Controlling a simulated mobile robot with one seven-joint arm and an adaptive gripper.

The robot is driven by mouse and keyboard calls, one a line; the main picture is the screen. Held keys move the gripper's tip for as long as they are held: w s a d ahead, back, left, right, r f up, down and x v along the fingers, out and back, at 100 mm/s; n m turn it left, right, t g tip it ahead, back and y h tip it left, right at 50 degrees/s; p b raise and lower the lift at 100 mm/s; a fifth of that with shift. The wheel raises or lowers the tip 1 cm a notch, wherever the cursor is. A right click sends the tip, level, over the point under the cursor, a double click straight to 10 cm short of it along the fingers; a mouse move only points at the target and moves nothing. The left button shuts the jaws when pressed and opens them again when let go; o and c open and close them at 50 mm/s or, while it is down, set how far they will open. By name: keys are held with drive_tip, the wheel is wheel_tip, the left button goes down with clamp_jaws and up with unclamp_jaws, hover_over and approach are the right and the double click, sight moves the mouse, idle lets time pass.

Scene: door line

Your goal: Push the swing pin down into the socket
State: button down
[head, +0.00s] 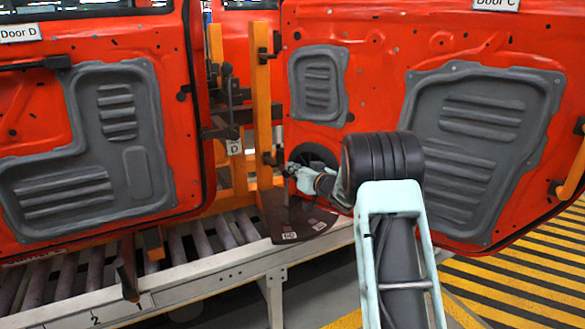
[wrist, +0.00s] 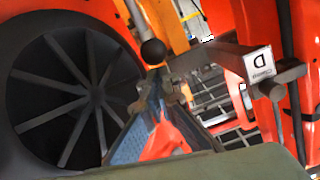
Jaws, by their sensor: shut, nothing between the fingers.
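In the head view my gripper (head: 289,169) is shut and empty, beside the lower part of the orange post between the two doors. It is small there, and dark fixture parts sit right behind it. In the wrist view a black ball knob (wrist: 153,52) on a short stem, likely the swing pin's top, stands near the middle. To its right is a grey bar with a label marked D (wrist: 260,65). I cannot make out the socket, or tell whether my gripper touches the pin.
Red Door C (head: 440,45) stands at right, its round black grille (wrist: 70,90) close on the left of the wrist view. Red Door D (head: 130,60) stands at left. The orange post (head: 262,90) rises between them. A roller conveyor (head: 185,245) runs below; yellow-striped floor lies right.

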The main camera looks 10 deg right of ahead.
sight(287, 182)
drive_tip(key=shift+f+b, duration=1.4)
drive_tip(key=shift+f, duration=1)
drive_tip(key=shift+s+f, duration=0.1)
drive_tip(key=shift+f, duration=0.05)
